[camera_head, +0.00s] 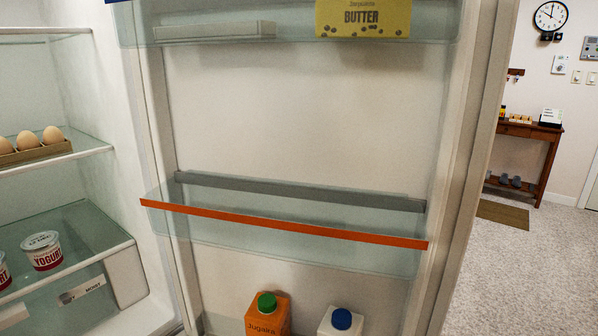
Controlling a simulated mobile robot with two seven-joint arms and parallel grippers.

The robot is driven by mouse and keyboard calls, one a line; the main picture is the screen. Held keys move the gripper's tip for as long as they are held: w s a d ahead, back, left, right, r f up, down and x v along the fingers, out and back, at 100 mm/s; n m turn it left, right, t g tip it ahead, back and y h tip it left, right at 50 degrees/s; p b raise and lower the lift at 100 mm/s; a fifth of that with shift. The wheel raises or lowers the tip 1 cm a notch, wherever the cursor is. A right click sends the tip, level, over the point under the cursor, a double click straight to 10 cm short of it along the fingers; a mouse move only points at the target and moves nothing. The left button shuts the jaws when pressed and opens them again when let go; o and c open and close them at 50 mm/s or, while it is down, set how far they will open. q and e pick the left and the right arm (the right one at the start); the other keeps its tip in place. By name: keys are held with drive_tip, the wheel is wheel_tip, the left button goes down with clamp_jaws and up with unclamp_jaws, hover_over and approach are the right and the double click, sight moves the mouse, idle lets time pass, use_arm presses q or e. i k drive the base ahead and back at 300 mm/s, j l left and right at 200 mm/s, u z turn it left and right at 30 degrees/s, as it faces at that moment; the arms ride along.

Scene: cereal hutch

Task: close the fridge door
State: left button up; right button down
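The fridge door (310,110) stands open and fills the middle of the head view, with its inner side facing me. Its free edge (478,150) is on the right. The fridge interior (100,90) shows at the left. A door shelf with an orange strip (290,225) crosses the door's middle. The door's outer side and handle are hidden. Neither of my grippers is in view.
A yellow butter box (363,17) sits on the upper door shelf. An orange carton (267,315) and a white carton (340,322) stand low in the door. Eggs (28,142) and yogurt cups (42,250) are on the fridge shelves. Carpeted floor (530,270) is clear at right, before a wooden table (535,132).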

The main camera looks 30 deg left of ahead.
sight(420, 121)
drive_tip(key=i+l+u, duration=0.25)
drive_tip(key=l+u, duration=0.15)
drive_tip(key=i+l+u, duration=0.2)
drive_tip(key=l+u, duration=0.2)
drive_tip(key=i+l+u, duration=0.1)
drive_tip(key=l+u, duration=0.7)
drive_tip(key=l, duration=0.2)
drive_tip(key=l+u, duration=0.45)
drive_tip(key=i+l+u, duration=0.1)
drive_tip(key=l+u, duration=0.8)
drive_tip(key=l, duration=0.15)
drive_tip(key=l+u, duration=0.4)
drive_tip(key=k+l+u, duration=0.15)
drive_tip(key=l+u, duration=0.3)
drive_tip(key=l, duration=0.15)
